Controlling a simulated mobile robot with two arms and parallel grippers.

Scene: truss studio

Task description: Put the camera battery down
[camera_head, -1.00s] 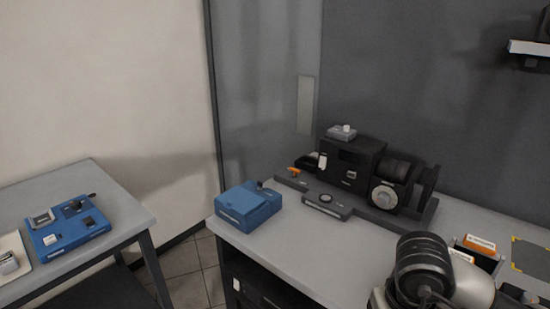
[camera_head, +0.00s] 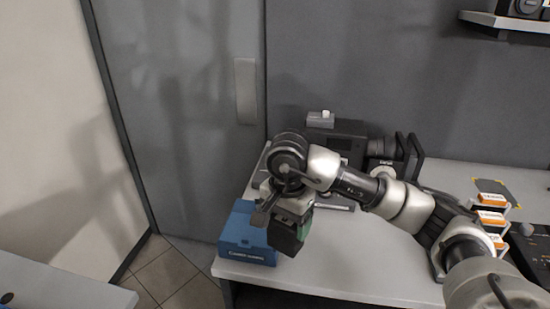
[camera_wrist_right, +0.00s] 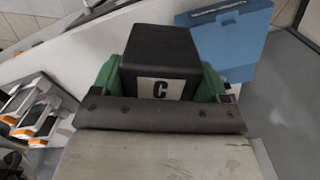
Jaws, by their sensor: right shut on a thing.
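The camera battery is a black block (camera_head: 283,238) with a white label marked "C", clear in the right wrist view (camera_wrist_right: 160,50). My right gripper (camera_head: 293,226) is shut on it, with green fingers on both sides in the wrist view. It holds the battery above the front left part of the grey desk, just right of the blue case (camera_head: 243,238). From these views I cannot tell how high the battery is above the desk. My left gripper is not in view.
The blue case also shows in the wrist view (camera_wrist_right: 232,38). A black camera device (camera_head: 352,135) stands behind my arm, partly hidden. Orange-labelled boxes (camera_head: 491,200) stand at the right. The desk (camera_head: 350,255) is bare in front of my arm.

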